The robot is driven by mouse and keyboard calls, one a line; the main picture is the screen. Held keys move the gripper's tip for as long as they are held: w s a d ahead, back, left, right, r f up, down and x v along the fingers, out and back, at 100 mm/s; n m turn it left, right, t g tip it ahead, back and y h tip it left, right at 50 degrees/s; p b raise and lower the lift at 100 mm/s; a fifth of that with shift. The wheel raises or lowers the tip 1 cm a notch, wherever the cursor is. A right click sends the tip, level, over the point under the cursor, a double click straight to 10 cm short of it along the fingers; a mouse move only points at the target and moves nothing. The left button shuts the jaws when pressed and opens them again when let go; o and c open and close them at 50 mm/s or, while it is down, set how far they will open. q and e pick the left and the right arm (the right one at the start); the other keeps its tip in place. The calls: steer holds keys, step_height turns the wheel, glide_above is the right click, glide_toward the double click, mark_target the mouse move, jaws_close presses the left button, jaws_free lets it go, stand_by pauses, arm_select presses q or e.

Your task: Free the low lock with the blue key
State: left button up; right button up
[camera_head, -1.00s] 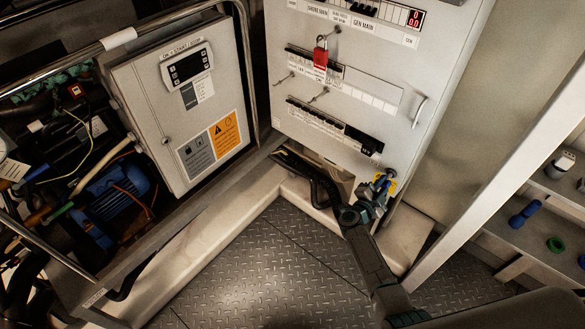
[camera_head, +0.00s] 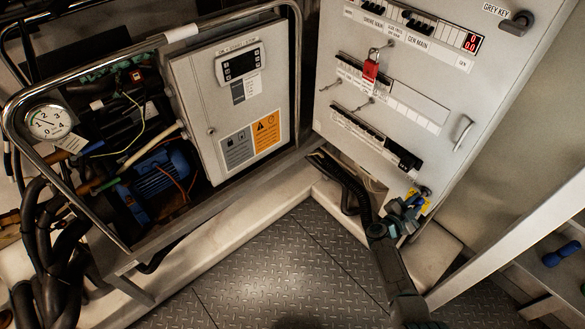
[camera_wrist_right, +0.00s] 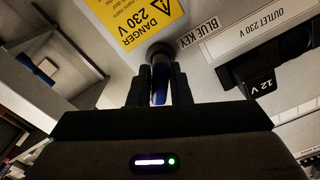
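In the head view my right gripper (camera_head: 412,204) is at the panel's lower right corner, partly covering the key and lock. How deep the key sits is hidden. My left gripper is not in view.
A red padlock (camera_head: 370,70) hangs on the switch panel (camera_head: 440,60). A panel handle (camera_head: 463,132) is above my right gripper. A grey key lock (camera_head: 517,22) is at top right. A slanted pale post (camera_head: 520,232) stands right of my arm. The metal floor (camera_head: 270,265) is clear.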

steer(key=shift+n+p, duration=0.45)
steer(key=shift+n, duration=0.35)
steer(key=shift+r+n+p, duration=0.15)
steer(key=shift+n+p, duration=0.35)
steer(key=shift+n, duration=0.2)
steer(key=shift+n+p, duration=0.3)
steer(key=shift+n, duration=0.5)
